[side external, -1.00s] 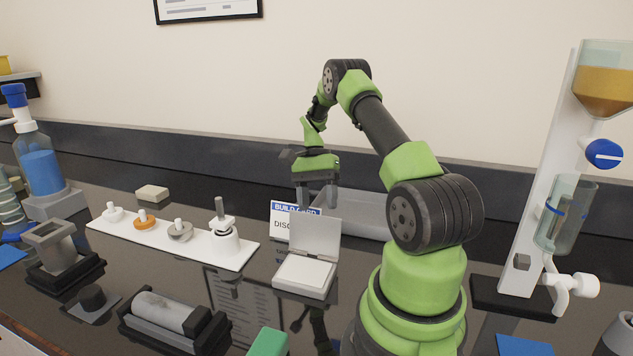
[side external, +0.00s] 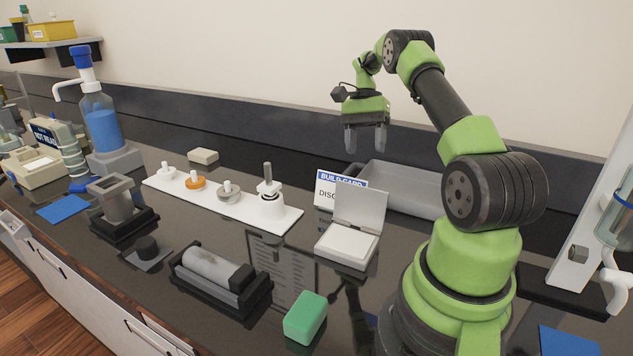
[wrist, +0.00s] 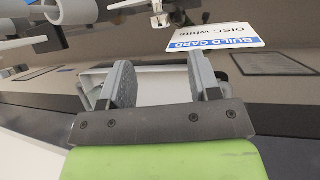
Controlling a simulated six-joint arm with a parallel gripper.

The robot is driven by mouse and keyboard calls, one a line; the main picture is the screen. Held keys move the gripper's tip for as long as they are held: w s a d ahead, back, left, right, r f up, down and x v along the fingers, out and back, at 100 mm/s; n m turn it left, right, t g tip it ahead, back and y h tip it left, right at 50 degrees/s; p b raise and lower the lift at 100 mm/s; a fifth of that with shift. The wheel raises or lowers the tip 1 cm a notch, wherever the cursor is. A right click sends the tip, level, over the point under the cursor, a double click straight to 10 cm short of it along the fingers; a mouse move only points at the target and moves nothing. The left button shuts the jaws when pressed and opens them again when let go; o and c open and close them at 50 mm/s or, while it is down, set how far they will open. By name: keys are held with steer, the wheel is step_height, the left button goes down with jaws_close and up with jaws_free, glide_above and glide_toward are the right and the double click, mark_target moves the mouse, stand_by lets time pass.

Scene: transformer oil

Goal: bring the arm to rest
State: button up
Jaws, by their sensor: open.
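My gripper (side external: 367,140) hangs above the back of the bench, fingers pointing down, over the area of the grey tray (side external: 403,190) and behind the build card (side external: 340,187). In the wrist view its two grey fingers (wrist: 160,85) are apart with nothing between them. The build card also shows in the wrist view (wrist: 213,40), upside down, with "DISC white" legible. The arm is raised and bent, clear of the bench.
A white box with an open lid (side external: 348,246) stands before the card. A white strip (side external: 215,208) bears several small parts. A green block (side external: 306,317), a cylinder in a black cradle (side external: 220,275) and a blue-filled bottle (side external: 102,130) stand around.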

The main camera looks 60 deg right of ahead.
steer(key=w+a+r+n+t+h, duration=0.35)
steer(key=a+r+n, duration=0.35)
steer(key=a+r, duration=0.75)
steer(key=s+a+n+t, duration=0.3)
steer(key=s+a, duration=0.2)
steer(key=a, duration=0.3)
steer(key=s+a+r+n+t, duration=0.1)
steer(key=s+a+n+t, duration=0.2)
steer(key=s+a, duration=0.3)
steer(key=shift+s+a+n, duration=0.3)
steer(key=shift+a+n, duration=0.4)
steer(key=shift+a, duration=0.2)
